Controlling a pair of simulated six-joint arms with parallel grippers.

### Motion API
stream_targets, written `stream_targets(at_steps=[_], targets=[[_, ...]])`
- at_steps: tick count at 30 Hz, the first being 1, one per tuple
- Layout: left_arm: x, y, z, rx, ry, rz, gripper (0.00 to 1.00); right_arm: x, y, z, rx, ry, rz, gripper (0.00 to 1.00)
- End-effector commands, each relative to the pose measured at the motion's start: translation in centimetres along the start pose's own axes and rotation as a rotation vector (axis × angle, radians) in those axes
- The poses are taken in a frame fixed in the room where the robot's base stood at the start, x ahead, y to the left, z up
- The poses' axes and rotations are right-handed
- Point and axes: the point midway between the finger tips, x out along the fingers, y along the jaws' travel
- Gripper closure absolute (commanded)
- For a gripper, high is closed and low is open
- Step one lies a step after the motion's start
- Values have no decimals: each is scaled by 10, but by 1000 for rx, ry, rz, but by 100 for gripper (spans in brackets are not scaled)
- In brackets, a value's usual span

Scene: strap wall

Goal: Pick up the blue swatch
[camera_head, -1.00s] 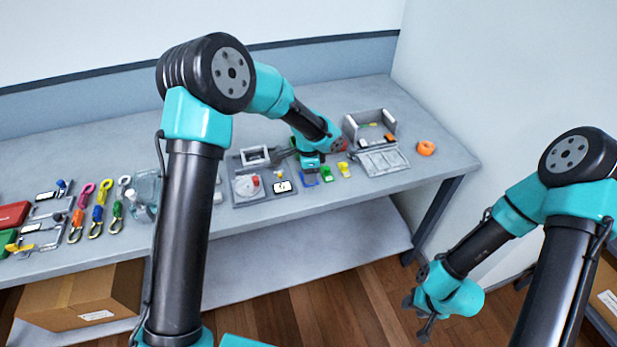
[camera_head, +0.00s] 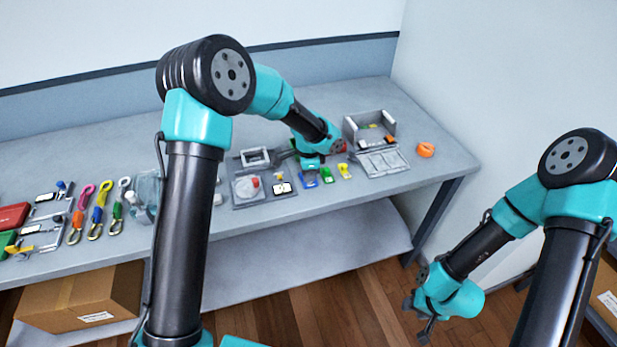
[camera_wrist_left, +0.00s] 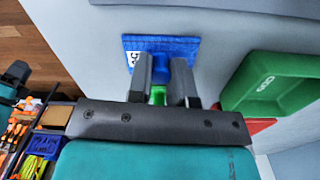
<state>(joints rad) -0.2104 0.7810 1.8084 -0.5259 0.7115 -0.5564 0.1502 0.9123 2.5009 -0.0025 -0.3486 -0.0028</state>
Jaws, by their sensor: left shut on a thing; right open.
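The blue swatch (camera_wrist_left: 185,47) is a flat blue piece with a white label at its left end in the left wrist view. Its raised blue middle lies between the fingers of my left gripper (camera_wrist_left: 162,75), which is shut on it. A small green piece (camera_wrist_left: 158,96) shows behind, between the fingers. In the head view my left gripper (camera_head: 311,170) is low at the table, and a bit of the blue swatch (camera_head: 309,183) shows below it. My right gripper (camera_head: 424,319) is open and empty, away from the table at the lower right.
Green (camera_head: 327,176) and yellow (camera_head: 345,171) pieces lie just right of the blue swatch. A grey open-fronted holder (camera_head: 388,127) and an orange ring (camera_head: 425,150) are further right. A grey plate with a round dial (camera_head: 246,187) is left. Coloured straps (camera_head: 98,213) lie far left.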

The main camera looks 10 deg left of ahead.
Motion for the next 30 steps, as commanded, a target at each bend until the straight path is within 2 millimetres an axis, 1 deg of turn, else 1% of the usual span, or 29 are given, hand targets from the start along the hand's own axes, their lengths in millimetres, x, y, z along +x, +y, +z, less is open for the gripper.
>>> stream_targets(at_steps=[4, 8, 16, 23, 26, 30], targets=[[-2, 0, 0, 0, 0, -1, 100, 0, 0, 0, 0, 0, 0, 57], [-9, 0, 0, 0, 2, -2, 100, 0, 0, 0, 0, 0, 0, 57], [-37, 0, 0, -1, 2, -2, 100, 0, 0, 0, 0, 0, 0, 57], [-38, 32, 4, 4, -1, 1, 100, 0, 0, 0, 0, 0, 0, 57], [-40, 52, 7, 3, -1, 1, 100, 0, 0, 0, 0, 0, 0, 57], [-43, 86, 12, 4, -1, 1, 100, 0, 0, 0, 0, 0, 0, 57]])
